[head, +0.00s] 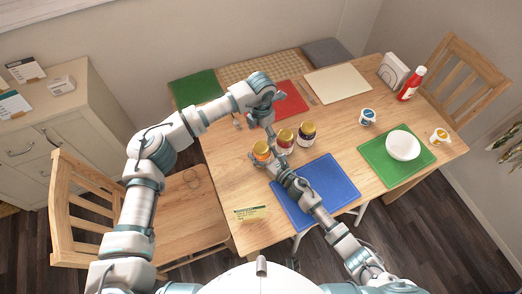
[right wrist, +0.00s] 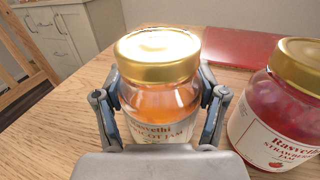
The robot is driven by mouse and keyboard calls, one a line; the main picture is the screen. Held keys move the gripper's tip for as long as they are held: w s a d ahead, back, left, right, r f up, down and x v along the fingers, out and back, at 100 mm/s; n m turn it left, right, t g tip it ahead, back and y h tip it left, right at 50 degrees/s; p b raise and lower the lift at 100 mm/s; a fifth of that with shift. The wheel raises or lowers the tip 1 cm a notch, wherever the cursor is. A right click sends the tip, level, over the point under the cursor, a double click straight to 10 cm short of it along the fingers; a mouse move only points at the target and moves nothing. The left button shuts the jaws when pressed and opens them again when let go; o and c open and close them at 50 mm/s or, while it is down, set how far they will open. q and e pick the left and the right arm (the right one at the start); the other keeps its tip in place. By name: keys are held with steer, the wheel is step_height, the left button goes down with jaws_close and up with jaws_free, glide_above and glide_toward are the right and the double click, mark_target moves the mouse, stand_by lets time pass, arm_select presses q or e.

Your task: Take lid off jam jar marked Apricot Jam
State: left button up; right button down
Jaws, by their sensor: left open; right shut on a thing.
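The apricot jam jar (head: 261,153) stands upright on the wooden table with its gold lid on. In the right wrist view the jar (right wrist: 160,98) shows orange jam, the gold lid (right wrist: 157,55) and a partly hidden label ending "COT JAM". My right gripper (head: 270,164) is shut on the jar's body, its fingers on both sides below the lid. My left gripper (head: 270,132) is open and points down behind the jars, close to the apricot and strawberry jars and not visibly touching them.
A strawberry jam jar (head: 285,139) and a dark jam jar (head: 307,133) stand just right of the apricot jar. A blue mat (head: 325,190) lies in front. A green mat (head: 375,160) with a white bowl (head: 403,146) is at right. A card (head: 251,212) lies near the front edge.

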mark_target(261, 146)
arm_select(q)
steer(key=m, duration=0.2)
steer(key=shift+d+m, duration=0.15)
steer(key=shift+m, duration=0.15)
arm_select(e)
steer(key=shift+d, duration=0.15)
arm_select(q)
steer(key=m, duration=1.2)
steer(key=shift+m, duration=0.4)
steer(key=m, duration=0.2)
steer(key=shift+m, duration=0.3)
steer(key=m, duration=0.9)
steer(key=shift+m, duration=0.4)
steer(key=m, duration=0.3)
steer(key=shift+a, duration=0.2)
steer(key=shift+m, duration=0.3)
steer(key=shift+f, duration=4)
